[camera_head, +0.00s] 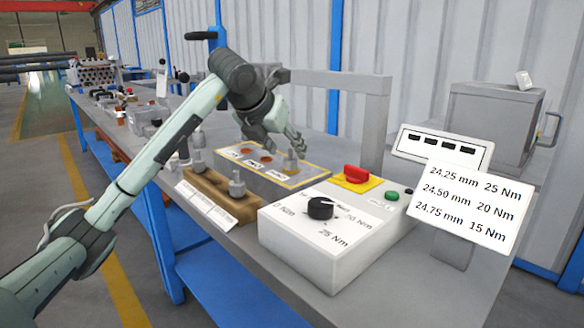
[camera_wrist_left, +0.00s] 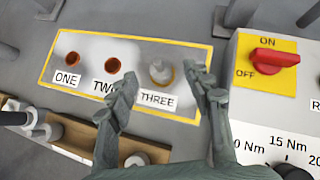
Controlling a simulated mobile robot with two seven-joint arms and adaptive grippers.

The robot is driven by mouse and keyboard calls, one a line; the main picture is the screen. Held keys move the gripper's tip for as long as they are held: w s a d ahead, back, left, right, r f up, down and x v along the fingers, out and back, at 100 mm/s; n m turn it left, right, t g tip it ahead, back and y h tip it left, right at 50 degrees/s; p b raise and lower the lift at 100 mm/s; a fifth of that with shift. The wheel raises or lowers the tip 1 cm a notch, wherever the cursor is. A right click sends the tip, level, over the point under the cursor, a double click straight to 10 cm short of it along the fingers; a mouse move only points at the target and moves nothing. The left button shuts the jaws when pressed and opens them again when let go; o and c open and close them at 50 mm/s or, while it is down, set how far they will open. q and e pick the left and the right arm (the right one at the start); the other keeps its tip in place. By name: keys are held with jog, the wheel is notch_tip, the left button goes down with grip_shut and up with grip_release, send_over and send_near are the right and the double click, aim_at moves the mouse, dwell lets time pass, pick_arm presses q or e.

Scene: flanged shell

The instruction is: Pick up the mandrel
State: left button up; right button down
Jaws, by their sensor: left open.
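A small grey upright piece, which looks like a mandrel, stands in the hole marked THREE of the yellow-edged block (camera_head: 245,176). It shows in the head view (camera_head: 290,163) and in the wrist view (camera_wrist_left: 160,71). My left gripper (camera_head: 287,142) is above that hole, pointing down. In the wrist view its open fingers (camera_wrist_left: 163,82) appear on either side of the piece, with nothing held; contact cannot be told. Holes ONE (camera_wrist_left: 72,59) and TWO (camera_wrist_left: 113,66) show orange-brown insides. Similar grey pieces (camera_head: 237,187) stand in a wooden rack (camera_head: 212,192). My right gripper is out of view.
A control box (camera_head: 325,262) with a black dial and red switch (camera_head: 356,174) stands right of the block. A grey frame (camera_head: 375,120) rises behind. A display and torque sign (camera_head: 465,203) are at the right. Several items fill the far bench.

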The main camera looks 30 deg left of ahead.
aim_at(289, 155)
pick_arm(q)
jog(key=x, duration=0.4)
jog(key=shift+w+f, duration=0.25)
jog(key=shift+f, duration=0.1)
jog(key=shift+c, duration=0.3)
jog(key=shift+a+r, duration=0.1)
grip_shut()
